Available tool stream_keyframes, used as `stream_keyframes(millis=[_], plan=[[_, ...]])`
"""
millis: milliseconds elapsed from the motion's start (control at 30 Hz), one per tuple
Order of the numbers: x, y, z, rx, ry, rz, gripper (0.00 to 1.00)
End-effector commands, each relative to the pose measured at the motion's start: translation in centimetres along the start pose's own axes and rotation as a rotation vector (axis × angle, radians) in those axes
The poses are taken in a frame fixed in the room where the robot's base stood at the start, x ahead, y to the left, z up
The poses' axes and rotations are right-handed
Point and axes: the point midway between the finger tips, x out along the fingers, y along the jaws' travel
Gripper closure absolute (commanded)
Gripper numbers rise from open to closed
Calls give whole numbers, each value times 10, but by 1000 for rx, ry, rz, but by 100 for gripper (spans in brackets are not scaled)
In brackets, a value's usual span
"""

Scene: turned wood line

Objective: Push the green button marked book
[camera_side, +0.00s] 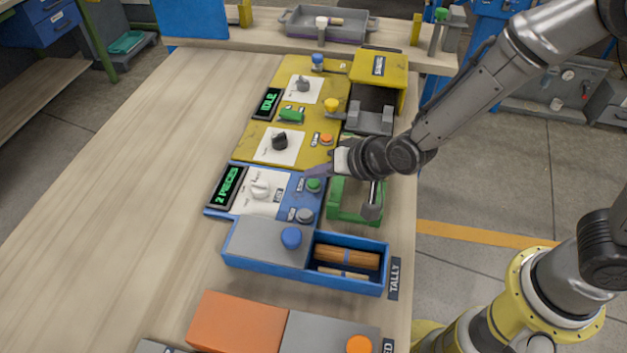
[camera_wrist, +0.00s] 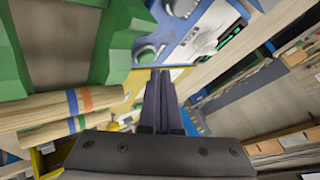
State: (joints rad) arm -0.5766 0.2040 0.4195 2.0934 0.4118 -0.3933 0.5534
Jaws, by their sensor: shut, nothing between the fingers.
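The green button (camera_side: 313,185) sits on the blue panel (camera_side: 283,207), beside a small label too small to read. The panel's display (camera_side: 228,186) reads "2 PIECES". My gripper (camera_side: 312,171) is shut and empty, its fingers close to the green button at the panel's upper right; I cannot tell whether they touch it. In the wrist view, the shut fingers (camera_wrist: 161,76) point at the blue panel, with the green button (camera_wrist: 146,54) just left of the tips.
A white dial (camera_side: 260,189) and a grey button (camera_side: 304,215) share the panel. A yellow panel (camera_side: 245,147) with an orange button (camera_side: 326,138) lies behind. A green stand (camera_side: 345,208) is at the right. A blue tray (camera_side: 345,285) holds wooden pieces in front. The left tabletop is clear.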

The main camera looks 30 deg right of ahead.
Motion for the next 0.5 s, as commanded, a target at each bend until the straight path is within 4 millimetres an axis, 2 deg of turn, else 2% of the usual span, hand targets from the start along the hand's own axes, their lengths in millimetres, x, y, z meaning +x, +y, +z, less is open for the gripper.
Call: stream_keyframes(millis=[500], plan=[[6,4,4,1,1,0,100]])
